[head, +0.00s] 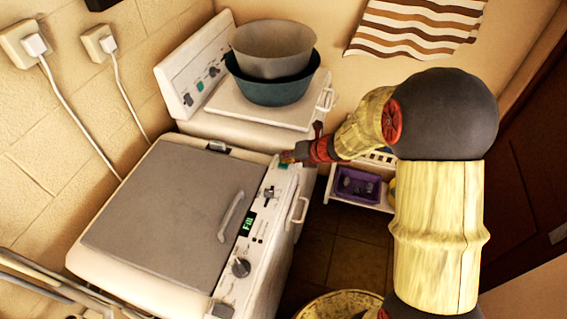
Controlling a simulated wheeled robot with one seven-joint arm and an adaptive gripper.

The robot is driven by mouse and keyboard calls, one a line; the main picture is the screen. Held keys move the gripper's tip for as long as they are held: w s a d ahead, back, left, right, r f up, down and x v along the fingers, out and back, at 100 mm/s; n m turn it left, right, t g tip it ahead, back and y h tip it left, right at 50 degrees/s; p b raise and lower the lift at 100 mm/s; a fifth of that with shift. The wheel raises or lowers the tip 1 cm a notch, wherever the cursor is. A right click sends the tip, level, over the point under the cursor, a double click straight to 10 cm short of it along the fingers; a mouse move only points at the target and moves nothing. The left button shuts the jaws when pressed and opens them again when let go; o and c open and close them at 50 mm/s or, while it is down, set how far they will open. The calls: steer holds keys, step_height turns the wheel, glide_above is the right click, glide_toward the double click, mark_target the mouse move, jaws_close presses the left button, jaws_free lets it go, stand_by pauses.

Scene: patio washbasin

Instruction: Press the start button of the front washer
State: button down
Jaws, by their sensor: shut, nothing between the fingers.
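The front washer (165,205) is white with a grey lid. Its control strip (257,222) runs along the right side, with a lit green display (248,224) that seems to read "Fill", a round knob (241,267) and several small controls. A small greenish button (284,166) is at the strip's far end. My gripper (287,157) is shut and empty, its tip right at this button. I cannot tell whether it touches. No label marks the start button legibly.
A second white machine (240,112) stands behind, with stacked basins (272,62) on its top. A white shelf with a purple basket (357,186) is beyond my arm. Two plugs with cords hang on the left wall. A yellowish round container (340,305) is on the floor.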

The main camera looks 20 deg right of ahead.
steer(key=shift+r, duration=0.1)
steer(key=shift+r+p, duration=0.85)
steer(key=shift+p, duration=0.05)
step_height(320, 180, up, 5)
steer(key=p, duration=0.4)
steer(key=shift+p, duration=0.35)
